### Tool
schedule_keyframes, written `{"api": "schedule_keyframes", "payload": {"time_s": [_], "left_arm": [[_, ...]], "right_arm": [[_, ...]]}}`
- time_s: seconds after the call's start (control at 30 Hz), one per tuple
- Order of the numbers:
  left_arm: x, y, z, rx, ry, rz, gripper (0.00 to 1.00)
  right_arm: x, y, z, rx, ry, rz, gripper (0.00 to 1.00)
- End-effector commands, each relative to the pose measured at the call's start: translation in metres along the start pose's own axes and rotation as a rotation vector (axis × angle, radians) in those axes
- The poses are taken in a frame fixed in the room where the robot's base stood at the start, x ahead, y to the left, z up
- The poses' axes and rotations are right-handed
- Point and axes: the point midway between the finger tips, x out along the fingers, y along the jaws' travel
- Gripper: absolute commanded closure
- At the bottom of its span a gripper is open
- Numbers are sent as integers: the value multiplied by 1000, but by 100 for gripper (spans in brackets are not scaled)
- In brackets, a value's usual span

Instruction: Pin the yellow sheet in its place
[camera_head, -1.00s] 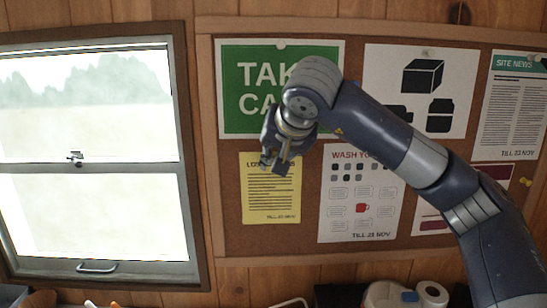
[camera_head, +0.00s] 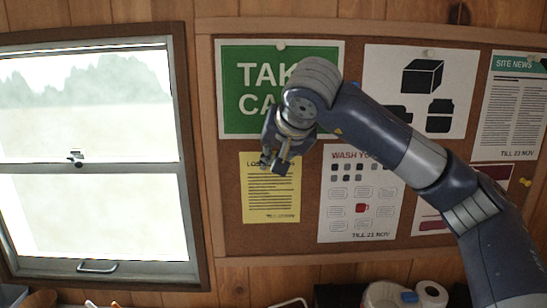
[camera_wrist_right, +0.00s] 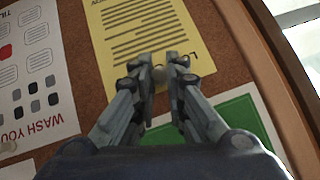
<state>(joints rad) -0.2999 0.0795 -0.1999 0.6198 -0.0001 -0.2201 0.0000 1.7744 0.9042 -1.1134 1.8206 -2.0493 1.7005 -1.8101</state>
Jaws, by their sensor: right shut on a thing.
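The yellow sheet (camera_head: 271,203) hangs flat against the cork board, below the green poster, and looks upright. My right gripper (camera_head: 274,164) is at its top edge and covers part of its heading. In the right wrist view the gripper (camera_wrist_right: 156,62) points at the top of the yellow sheet (camera_wrist_right: 150,30). It is shut on a small pale round pin (camera_wrist_right: 158,74) between its fingertips. Whether the pin's point is in the board is hidden. My left gripper is not in view.
The green poster (camera_head: 232,95) is directly above, and the wash-up notice (camera_head: 361,225) is to the right. The cork board (camera_head: 235,236) has a wooden frame. A window (camera_head: 98,170) is on the left. Items (camera_head: 432,293) stand below the board.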

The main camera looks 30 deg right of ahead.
Motion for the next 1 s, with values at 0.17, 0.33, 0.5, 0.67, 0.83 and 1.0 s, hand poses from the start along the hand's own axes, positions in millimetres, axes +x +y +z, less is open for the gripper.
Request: {"api": "schedule_keyframes", "payload": {"time_s": [0.17, 0.33, 0.5, 0.67, 0.83, 1.0], "left_arm": [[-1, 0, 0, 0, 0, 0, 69], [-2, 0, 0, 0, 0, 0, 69], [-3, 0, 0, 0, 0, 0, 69], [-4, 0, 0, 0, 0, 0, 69], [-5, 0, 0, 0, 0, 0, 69], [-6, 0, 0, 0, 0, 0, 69]], "right_arm": [[2, 0, -2, 0, 0, 0, 100], [3, 0, -3, 0, 0, 0, 100], [5, 0, -4, 0, -1, 0, 100], [6, 0, -6, 0, -1, 1, 100], [8, 0, -7, -1, -1, 1, 100], [9, 0, -8, -1, 0, 1, 100]]}}
